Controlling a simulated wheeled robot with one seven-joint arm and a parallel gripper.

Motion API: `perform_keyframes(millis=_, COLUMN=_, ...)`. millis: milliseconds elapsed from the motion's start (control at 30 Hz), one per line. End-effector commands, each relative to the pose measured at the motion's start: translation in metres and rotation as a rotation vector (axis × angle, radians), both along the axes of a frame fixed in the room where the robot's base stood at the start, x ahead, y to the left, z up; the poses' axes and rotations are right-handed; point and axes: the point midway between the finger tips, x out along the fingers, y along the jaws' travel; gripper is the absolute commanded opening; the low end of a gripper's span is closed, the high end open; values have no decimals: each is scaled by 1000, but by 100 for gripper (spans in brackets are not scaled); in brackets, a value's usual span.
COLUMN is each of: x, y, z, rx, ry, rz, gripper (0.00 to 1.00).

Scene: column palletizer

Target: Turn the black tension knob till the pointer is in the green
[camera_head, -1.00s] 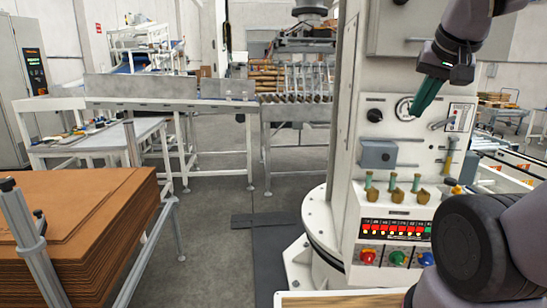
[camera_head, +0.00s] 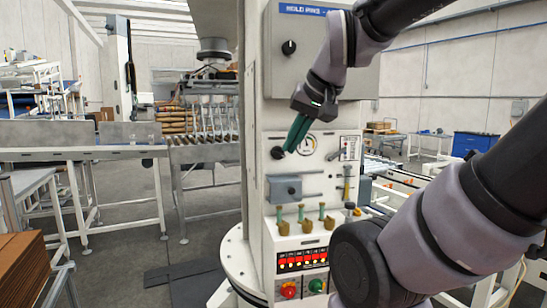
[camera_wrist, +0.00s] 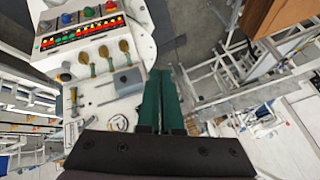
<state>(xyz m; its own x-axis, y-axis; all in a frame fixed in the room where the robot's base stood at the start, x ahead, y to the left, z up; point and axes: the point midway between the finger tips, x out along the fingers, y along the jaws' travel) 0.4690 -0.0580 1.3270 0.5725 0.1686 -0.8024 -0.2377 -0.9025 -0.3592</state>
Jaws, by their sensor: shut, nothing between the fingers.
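A black knob (camera_head: 277,152) sits on the white machine panel, left of a round gauge (camera_head: 306,145). The gauge is partly covered by my fingers, and its pointer and any green zone are too small to read. My gripper (camera_head: 290,149) has green fingers, shut and empty, pointing down in front of the panel. Its tips appear just right of the knob; I cannot tell whether they touch it. In the wrist view the closed fingers (camera_wrist: 166,72) point over the panel's edge; the gauge (camera_wrist: 119,123) is left of them, and I cannot make out the knob.
A grey box (camera_head: 285,188) and several green-topped brass fittings (camera_head: 303,217) stick out below the gauge. Lower are a lit indicator strip (camera_head: 303,260) and coloured knobs (camera_head: 289,290). Another black knob (camera_head: 289,47) is on the upper cabinet. A conveyor (camera_head: 80,152) stands left.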

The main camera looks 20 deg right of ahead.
Motion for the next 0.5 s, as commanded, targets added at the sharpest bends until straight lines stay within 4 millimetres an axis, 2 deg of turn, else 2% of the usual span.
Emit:
perform_keyframes(millis=33, x=1, y=0, z=0, rx=-1, ry=-2, rz=2, gripper=23)
perform_keyframes(millis=133, x=12, y=0, z=-2, rx=-5, ry=-22, rz=30, gripper=61)
perform_keyframes(millis=200, x=30, y=0, z=-5, rx=-18, ry=-59, rz=73, gripper=88)
perform_keyframes(millis=233, x=41, y=-1, z=-7, rx=-29, ry=-81, rz=96, gripper=93)
perform_keyframes(millis=367, x=99, y=-4, z=-21, rx=-113, ry=-207, rz=194, gripper=93)
perform_keyframes(millis=500, x=160, y=-13, z=-45, rx=-291, ry=-335, rz=261, gripper=93)
